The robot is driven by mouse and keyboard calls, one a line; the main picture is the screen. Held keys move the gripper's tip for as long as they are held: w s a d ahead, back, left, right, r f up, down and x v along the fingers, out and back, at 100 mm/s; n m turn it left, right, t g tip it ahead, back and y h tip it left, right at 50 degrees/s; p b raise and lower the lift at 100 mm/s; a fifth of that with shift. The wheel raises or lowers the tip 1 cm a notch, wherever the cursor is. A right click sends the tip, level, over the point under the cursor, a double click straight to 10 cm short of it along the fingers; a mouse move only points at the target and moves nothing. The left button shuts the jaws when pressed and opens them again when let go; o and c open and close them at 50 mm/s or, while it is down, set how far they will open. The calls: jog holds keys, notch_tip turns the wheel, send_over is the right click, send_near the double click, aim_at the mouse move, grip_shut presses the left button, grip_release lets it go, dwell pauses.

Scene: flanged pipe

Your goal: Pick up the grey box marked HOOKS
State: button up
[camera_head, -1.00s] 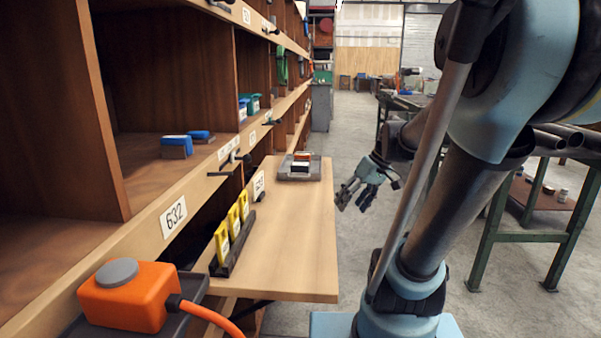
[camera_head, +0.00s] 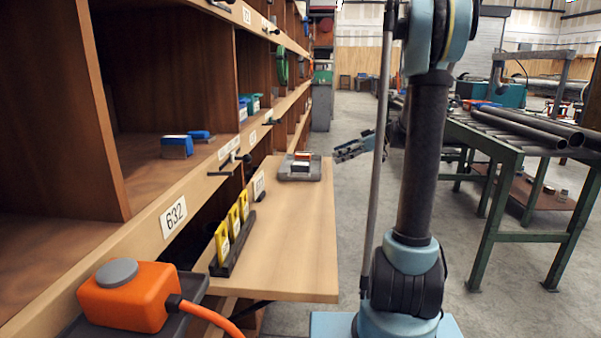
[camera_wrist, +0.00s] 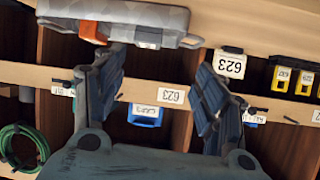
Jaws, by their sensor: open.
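No lettering reading HOOKS can be made out, so I cannot tell for sure which box is the grey one. A grey tray (camera_head: 300,177) on the pull-out board holds small boxes, one dark with a white top (camera_head: 300,167) and one orange-brown. In the wrist view, upside down, a grey tray-like form (camera_wrist: 170,17) with an orange piece (camera_wrist: 90,30) lies at the top left. My gripper (camera_head: 362,148) is open and empty to the right of the tray, past the board's edge. Its two spread fingers also show in the wrist view (camera_wrist: 161,62), facing the shelves.
Yellow boxes (camera_head: 222,243) stand in a black rack on the board (camera_head: 296,260). An orange device (camera_head: 128,297) with a cable is in front. A green-legged pipe table (camera_head: 500,140) stands right.

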jog(key=w, duration=0.2)
send_near(305, 164)
jog(key=shift+n+y, duration=0.3)
jog(key=shift+n, duration=0.1)
jog(key=x, duration=0.5)
jog(key=shift+a+f, duration=0.2)
jog(key=shift+f, duration=0.2)
jog(key=shift+w+x, duration=0.1)
jog(key=shift+x, duration=1.45)
jog(key=shift+w+x, duration=0.15)
jog(key=shift+x, duration=1.45)
jog(key=c, duration=1.3)
